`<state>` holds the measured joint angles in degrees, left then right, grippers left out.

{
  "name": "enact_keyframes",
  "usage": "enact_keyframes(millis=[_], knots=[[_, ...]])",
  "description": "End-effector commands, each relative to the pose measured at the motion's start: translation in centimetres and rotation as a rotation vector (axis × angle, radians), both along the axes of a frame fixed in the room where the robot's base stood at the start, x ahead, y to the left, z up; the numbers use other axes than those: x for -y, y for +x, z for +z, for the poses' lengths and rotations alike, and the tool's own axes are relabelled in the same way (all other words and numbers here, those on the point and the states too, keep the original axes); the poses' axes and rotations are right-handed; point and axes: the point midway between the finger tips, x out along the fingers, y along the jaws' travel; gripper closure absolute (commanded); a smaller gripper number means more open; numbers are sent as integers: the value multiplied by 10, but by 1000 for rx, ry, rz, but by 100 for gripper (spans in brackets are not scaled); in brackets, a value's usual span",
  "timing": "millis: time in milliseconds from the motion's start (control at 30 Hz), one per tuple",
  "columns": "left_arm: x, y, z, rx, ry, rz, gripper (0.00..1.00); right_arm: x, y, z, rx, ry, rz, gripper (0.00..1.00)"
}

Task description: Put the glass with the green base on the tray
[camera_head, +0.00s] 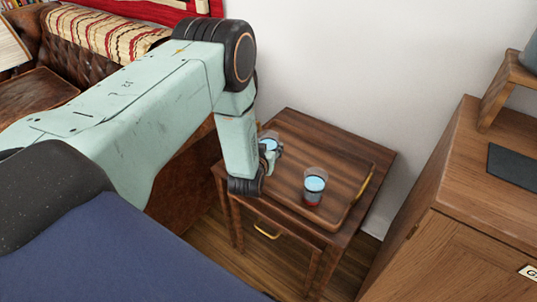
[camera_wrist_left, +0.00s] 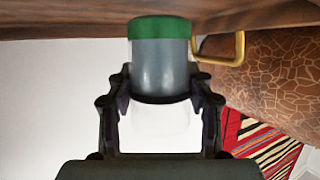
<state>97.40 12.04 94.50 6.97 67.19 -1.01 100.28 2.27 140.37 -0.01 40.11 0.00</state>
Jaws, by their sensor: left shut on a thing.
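My left gripper (camera_head: 274,152) is shut around a clear glass (camera_head: 267,138) over the far left part of the tray. In the left wrist view, where the picture is upside down, this glass (camera_wrist_left: 160,75) has a green base (camera_wrist_left: 160,28) and sits between both fingers (camera_wrist_left: 160,100). Its base is close to the wood surface; I cannot tell whether it touches. The wooden tray (camera_head: 338,172) lies on a small dark wooden table (camera_head: 288,121). My wrist hides part of the tray's left side. My right gripper is not in view.
A second glass (camera_head: 314,186), with a red base and bluish contents, stands on the tray's front right part. A gold tray handle (camera_head: 362,186) is at the right. A wooden cabinet (camera_head: 470,205) stands to the right, a brown leather sofa (camera_head: 95,55) at the left.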

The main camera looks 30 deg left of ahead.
Motion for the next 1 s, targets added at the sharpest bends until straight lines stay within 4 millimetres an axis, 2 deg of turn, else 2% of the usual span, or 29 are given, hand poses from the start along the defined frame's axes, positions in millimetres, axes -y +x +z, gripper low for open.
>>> enact_keyframes(millis=[33, 100, 533, 567, 800, 1000], knots=[[0, 0, -11, 1, 1, 0, 100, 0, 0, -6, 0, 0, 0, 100], [0, 0, -19, 2, 2, 0, 100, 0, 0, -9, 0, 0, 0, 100], [0, 0, -24, 2, 1, 0, 100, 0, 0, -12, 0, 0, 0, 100], [0, 0, -25, -1, 0, 0, 46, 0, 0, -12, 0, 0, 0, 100], [0, 0, -24, -1, 0, 0, 26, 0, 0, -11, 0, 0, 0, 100], [0, 0, -24, -1, 0, 0, 25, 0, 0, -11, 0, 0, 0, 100]])
